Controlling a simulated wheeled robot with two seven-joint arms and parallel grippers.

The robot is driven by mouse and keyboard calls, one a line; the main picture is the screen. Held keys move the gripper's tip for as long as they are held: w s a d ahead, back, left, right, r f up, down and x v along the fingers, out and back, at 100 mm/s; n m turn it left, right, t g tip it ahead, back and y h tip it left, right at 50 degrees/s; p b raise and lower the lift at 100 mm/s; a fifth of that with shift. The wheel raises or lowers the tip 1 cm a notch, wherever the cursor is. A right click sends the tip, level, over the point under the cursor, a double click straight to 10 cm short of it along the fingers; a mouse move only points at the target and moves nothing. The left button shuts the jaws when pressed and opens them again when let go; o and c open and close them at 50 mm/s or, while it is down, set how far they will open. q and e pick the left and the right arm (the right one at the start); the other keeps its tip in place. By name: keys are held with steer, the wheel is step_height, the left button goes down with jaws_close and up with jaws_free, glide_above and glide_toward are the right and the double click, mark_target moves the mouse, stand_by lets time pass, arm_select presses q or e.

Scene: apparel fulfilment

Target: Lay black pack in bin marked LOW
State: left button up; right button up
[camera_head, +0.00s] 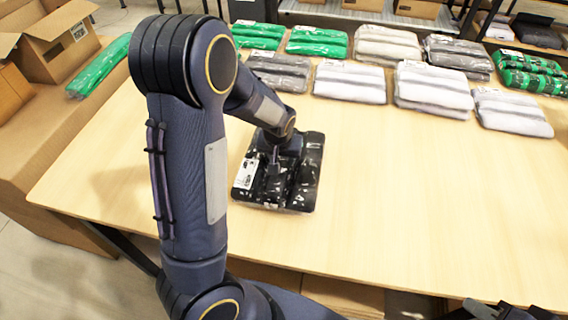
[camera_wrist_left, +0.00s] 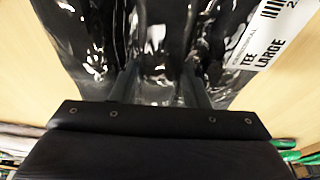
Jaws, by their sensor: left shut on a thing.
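The black pack (camera_head: 301,181), glossy plastic with a white label, is on or just above the wooden table, left of its middle; I cannot tell whether it touches. My left gripper (camera_head: 275,168) reaches down onto it and is shut on it. In the left wrist view the black pack (camera_wrist_left: 85,35) fills the top, with a label reading TEE LARGE, and the left gripper's fingers (camera_wrist_left: 158,88) meet its film. Part of my right gripper (camera_head: 500,311) shows at the bottom right edge, its jaws unclear. No bin marked LOW is readable.
Grey, white and green packs (camera_head: 433,88) line the table's far edge. An open cardboard box (camera_head: 62,42) and a green pack (camera_head: 98,68) are on the left surface. The table's middle and right (camera_head: 420,190) are clear. My left arm hides part of the left side.

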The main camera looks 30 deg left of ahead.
mark_target(284, 161)
arm_select(q)
steer(key=shift+w+d+f, duration=0.1)
steer(key=shift+w+f, duration=0.1)
steer(key=shift+f, duration=0.1)
steer(key=shift+s+d+x, duration=0.1)
steer(key=shift+s+x, duration=0.05)
steer(key=shift+x, duration=0.7)
steer(key=shift+s+d+x, duration=0.15)
steer(key=shift+x, duration=0.65)
steer(key=shift+f, duration=0.15)
steer(key=shift+f+b, duration=0.2)
steer(key=shift+b, duration=0.1)
steer(key=o, duration=1.1)
steer(key=shift+r, duration=0.1)
